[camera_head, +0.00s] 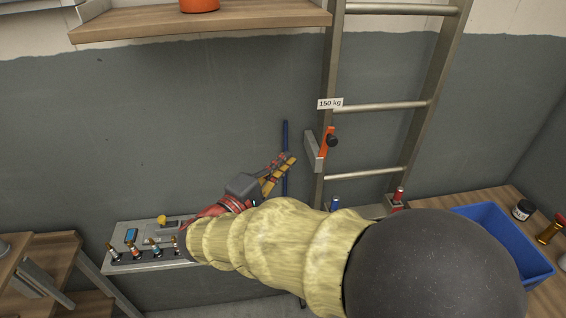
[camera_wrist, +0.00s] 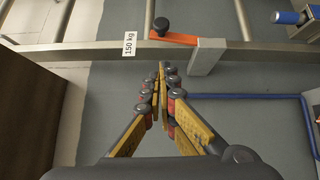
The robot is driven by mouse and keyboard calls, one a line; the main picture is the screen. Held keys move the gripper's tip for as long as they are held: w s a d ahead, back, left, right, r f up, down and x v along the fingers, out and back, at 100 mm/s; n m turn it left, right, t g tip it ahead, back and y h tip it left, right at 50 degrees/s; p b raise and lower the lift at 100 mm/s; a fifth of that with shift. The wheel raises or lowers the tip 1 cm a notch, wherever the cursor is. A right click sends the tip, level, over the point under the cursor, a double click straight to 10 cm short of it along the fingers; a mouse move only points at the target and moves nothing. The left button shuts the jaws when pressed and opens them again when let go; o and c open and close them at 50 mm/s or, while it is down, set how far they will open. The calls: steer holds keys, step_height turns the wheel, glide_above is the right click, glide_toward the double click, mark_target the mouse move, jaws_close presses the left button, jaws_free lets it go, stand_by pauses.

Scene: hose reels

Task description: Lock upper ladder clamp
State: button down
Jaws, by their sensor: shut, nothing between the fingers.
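The ladder (camera_head: 378,107) stands against the grey wall. On its left rail is the upper clamp, with an orange lever (camera_head: 327,142), a black knob (camera_head: 332,141) and a grey bracket (camera_head: 313,152). My gripper (camera_head: 290,158) is just left of the bracket, fingers together and empty, apart from the clamp. In the wrist view, the fingertips (camera_wrist: 162,68) point toward the rail. The orange lever (camera_wrist: 174,38) lies along the rail there, its knob (camera_wrist: 161,25) at the left end and the bracket (camera_wrist: 207,56) at its right.
A "150 kg" label (camera_head: 330,103) is on the rail above the clamp. A blue pipe (camera_head: 285,135) runs down the wall behind my gripper. A wooden shelf (camera_head: 200,24) is above. A blue bin (camera_head: 508,240) and a panel with several valves (camera_head: 145,258) are lower.

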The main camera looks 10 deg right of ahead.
mark_target(326, 135)
steer(key=w+d, duration=0.4)
steer(key=d, duration=0.4)
steer(key=shift+w+d+r, duration=0.2)
steer(key=shift+w+d, duration=0.1)
steer(key=shift+d+r+m+b, duration=0.15)
steer(key=shift+d+m+b, duration=0.15)
steer(key=shift+d+b, duration=0.05)
